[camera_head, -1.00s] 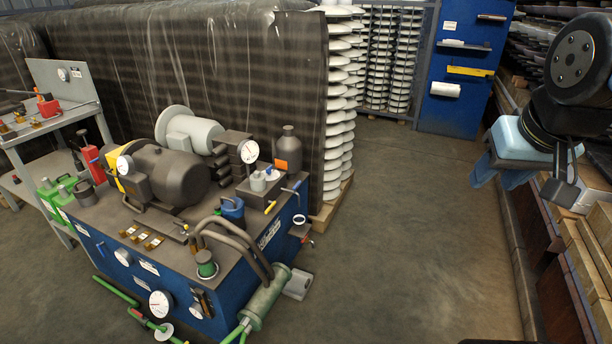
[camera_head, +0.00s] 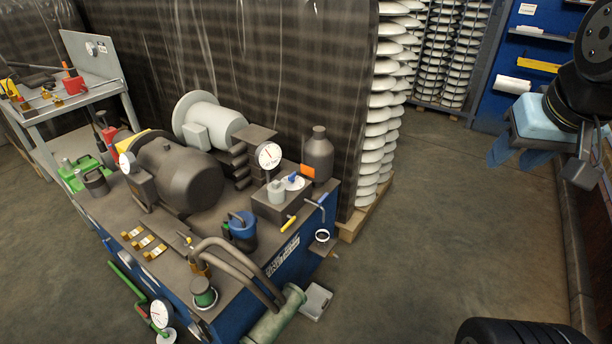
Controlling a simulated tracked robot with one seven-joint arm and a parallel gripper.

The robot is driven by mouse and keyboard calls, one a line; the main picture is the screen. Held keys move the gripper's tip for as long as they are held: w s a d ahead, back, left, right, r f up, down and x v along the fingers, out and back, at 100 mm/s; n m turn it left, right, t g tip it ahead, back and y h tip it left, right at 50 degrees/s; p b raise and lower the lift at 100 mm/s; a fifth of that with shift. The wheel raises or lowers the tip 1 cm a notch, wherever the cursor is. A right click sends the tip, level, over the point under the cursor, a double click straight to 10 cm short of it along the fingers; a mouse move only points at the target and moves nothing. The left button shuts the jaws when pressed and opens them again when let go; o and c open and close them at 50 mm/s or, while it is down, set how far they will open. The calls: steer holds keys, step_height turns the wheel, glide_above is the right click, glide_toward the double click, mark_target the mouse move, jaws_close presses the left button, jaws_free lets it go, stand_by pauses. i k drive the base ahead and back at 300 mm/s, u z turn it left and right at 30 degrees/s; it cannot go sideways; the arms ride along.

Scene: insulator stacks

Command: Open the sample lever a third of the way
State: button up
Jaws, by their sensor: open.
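The blue machine (camera_head: 272,275) stands at the left with a dark motor on its top. At its right end, a yellow-handled lever (camera_head: 289,223) and a grey-blue lever (camera_head: 318,206) stick out near a small cup (camera_head: 322,237). No readable label tells which is the sample lever. My gripper (camera_head: 516,157) hangs at the upper right, pointing down, its two blue fingers apart and empty. It is well to the right of the machine and touches nothing.
Wrapped insulator stacks (camera_head: 385,100) on a pallet stand right behind the machine. Two curved hoses (camera_head: 235,258) rise at its front corner. A grey tray (camera_head: 316,301) lies on the floor beside it. The floor (camera_head: 430,230) between machine and gripper is clear.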

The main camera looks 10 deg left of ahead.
mark_target(319, 201)
steer(key=u, duration=0.35)
steer(key=i, duration=0.75)
steer(key=u, duration=0.6)
steer(key=k, duration=0.8)
steer(key=u, duration=0.2)
steer(key=i, duration=0.85)
steer(key=z, duration=0.1)
